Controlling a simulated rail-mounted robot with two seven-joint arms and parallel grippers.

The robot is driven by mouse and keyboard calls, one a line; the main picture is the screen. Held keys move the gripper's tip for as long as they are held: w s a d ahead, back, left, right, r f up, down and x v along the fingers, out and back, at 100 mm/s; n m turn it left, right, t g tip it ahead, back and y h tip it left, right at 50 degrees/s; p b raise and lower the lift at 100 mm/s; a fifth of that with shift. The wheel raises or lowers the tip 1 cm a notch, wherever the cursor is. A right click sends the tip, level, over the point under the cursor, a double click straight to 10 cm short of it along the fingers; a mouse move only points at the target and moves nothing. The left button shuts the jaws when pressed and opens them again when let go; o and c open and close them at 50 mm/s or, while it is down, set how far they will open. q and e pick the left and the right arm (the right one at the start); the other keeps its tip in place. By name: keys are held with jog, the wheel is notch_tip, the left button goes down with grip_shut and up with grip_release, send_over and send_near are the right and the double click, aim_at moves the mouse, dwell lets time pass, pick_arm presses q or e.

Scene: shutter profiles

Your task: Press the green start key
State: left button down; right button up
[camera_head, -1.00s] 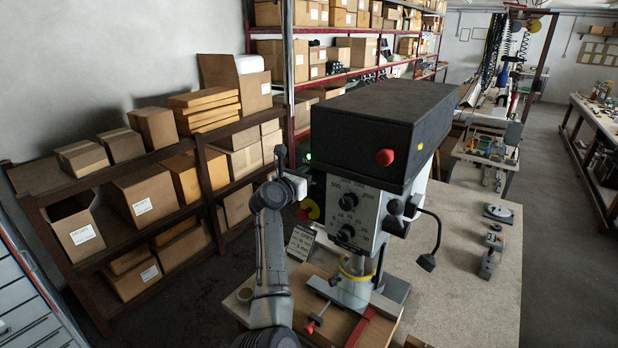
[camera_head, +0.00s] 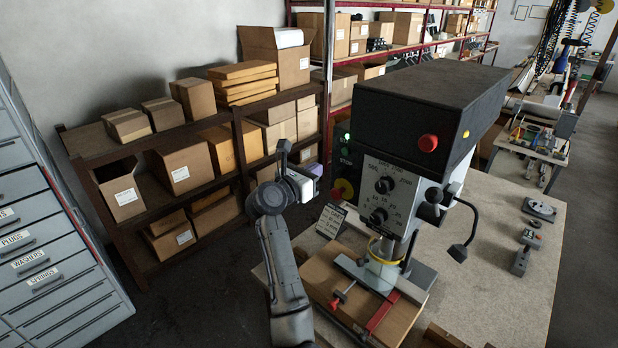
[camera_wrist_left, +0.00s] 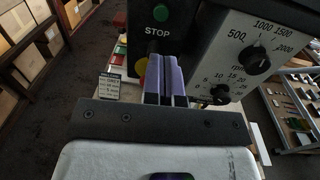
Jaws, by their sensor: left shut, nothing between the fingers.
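The green start key (camera_wrist_left: 160,12) is a round green button on the dark side panel of the drill press, above the label STOP, in the left wrist view. In the head view a small green spot (camera_head: 345,151) shows on that panel. My left gripper (camera_wrist_left: 165,60) is shut and empty. Its two purple fingers point at the panel, lower than the green key, and cover part of the area under the STOP label. In the head view the left gripper (camera_head: 314,172) is left of the panel with a visible gap. My right gripper is in neither view.
The drill press (camera_head: 425,95) has a red button (camera_head: 428,143) on its black cover. A yellow disc (camera_wrist_left: 141,68) sits beside my fingers. A small sign (camera_head: 331,220) stands on the bench (camera_head: 490,260). Shelves with boxes (camera_head: 185,165) stand behind my arm.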

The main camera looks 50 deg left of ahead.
pick_arm(q)
jog(key=shift+s+d, duration=0.15)
jog(key=shift+s, duration=0.8)
